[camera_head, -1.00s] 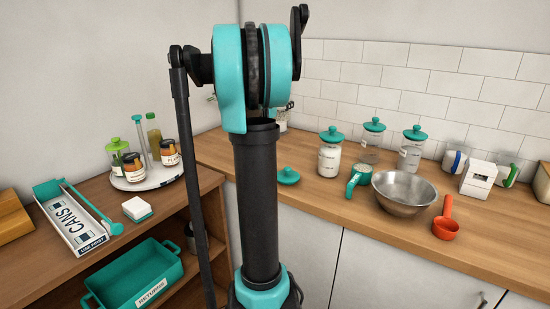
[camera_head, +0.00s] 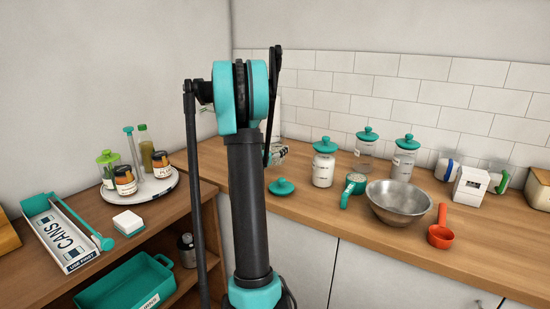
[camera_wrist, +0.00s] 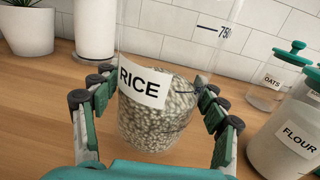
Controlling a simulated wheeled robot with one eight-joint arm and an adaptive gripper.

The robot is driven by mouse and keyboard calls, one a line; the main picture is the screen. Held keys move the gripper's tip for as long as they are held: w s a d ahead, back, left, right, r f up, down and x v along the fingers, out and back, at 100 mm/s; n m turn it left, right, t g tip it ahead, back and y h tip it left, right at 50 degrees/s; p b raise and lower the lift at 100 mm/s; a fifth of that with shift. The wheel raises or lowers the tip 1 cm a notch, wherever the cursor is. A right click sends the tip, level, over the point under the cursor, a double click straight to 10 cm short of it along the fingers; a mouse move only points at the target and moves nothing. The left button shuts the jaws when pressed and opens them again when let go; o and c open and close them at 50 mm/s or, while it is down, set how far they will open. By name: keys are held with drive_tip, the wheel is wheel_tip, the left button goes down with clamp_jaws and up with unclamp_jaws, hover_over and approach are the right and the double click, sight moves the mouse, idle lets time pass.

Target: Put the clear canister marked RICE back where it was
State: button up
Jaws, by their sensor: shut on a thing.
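The clear canister marked RICE (camera_wrist: 150,118) is upright between my fingers in the wrist view, with pale grains in its lower part. My gripper (camera_wrist: 158,88) is shut on it from both sides. The canister's base is close to the wooden counter; I cannot tell whether it touches. Its top is out of frame. In the head view my arm hides most of the canister and gripper (camera_head: 278,153), near the wall left of the other canisters. A loose teal lid (camera_head: 282,187) lies on the counter.
The FLOUR canister (camera_wrist: 292,130) stands close on the right, with the OATS canister (camera_wrist: 268,88) behind it. A potted plant (camera_wrist: 27,28) and a white roll (camera_wrist: 95,30) stand behind on the left. A teal scoop (camera_head: 354,184) and metal bowl (camera_head: 400,203) are farther right.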

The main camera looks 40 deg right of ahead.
drive_tip(key=shift+f, duration=2)
drive_tip(key=shift+f, duration=0.1)
drive_tip(key=o, duration=1.8)
drive_tip(key=v, duration=1.2)
